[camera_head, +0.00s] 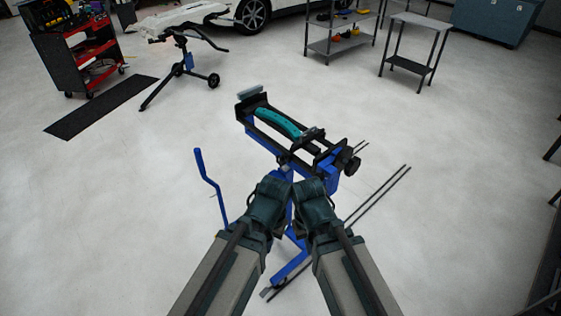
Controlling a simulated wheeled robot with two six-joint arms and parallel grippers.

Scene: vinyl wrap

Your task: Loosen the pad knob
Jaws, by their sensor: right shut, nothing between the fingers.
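A blue stand with a black clamp frame (246,107) stands in the middle of the head view. A teal long piece (278,123) lies in the frame. A round black knob (352,165) sticks out at the frame's right end; it looks like the pad knob. My left gripper (278,184) and right gripper (312,184) are close together at the near side of the stand, below and left of the knob. The right gripper is shut and empty, apart from the knob. The left fingers are too dark and hidden to read.
A blue bent handle (208,180) rises left of my arms. Thin dark rods (380,195) extend right of the stand. A red tool cart (85,50), another stand (180,60), shelves (340,35) and a small table (412,45) stand farther back.

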